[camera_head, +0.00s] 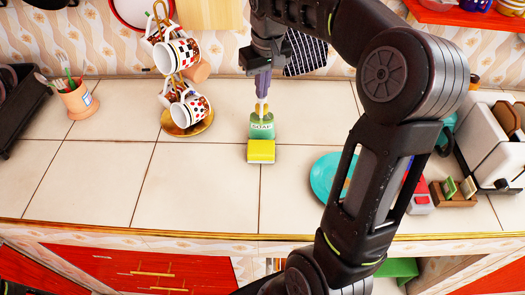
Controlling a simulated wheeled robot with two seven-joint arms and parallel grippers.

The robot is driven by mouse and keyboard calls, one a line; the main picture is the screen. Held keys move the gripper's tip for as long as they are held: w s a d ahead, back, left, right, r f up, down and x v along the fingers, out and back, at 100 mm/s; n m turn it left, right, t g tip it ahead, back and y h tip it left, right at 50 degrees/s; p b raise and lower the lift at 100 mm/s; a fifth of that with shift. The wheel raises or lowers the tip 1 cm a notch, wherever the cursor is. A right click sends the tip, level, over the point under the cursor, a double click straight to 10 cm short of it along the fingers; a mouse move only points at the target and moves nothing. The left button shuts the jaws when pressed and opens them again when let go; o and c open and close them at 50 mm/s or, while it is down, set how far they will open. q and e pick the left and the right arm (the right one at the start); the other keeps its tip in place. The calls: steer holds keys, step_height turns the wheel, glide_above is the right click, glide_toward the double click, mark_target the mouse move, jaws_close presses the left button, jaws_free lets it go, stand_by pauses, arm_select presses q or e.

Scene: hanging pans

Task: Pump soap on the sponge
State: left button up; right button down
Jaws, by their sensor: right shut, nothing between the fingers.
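A green soap bottle (261,131) with a white label reading "SOAP" stands upright on the tiled counter. A yellow sponge (261,151) lies directly in front of it, close against its base. My right gripper (262,97) points down over the top of the bottle with its fingers shut and nothing held between them. The fingertips are at the pump head and cover most of it; I cannot tell whether they touch it. My left gripper is not in view.
A mug rack (184,130) with several patterned mugs stands left of the bottle. A pot with utensils (77,100) is further left. A turquoise plate (322,178) lies right, partly behind my right arm. A toaster (490,140) is at far right. The front-left counter is clear.

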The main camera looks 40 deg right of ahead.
steer(key=shift+r+p, duration=0.95)
steer(key=shift+r, duration=0.2)
step_height(320, 180, up, 5)
steer(key=p, duration=0.4)
stand_by(0.8)
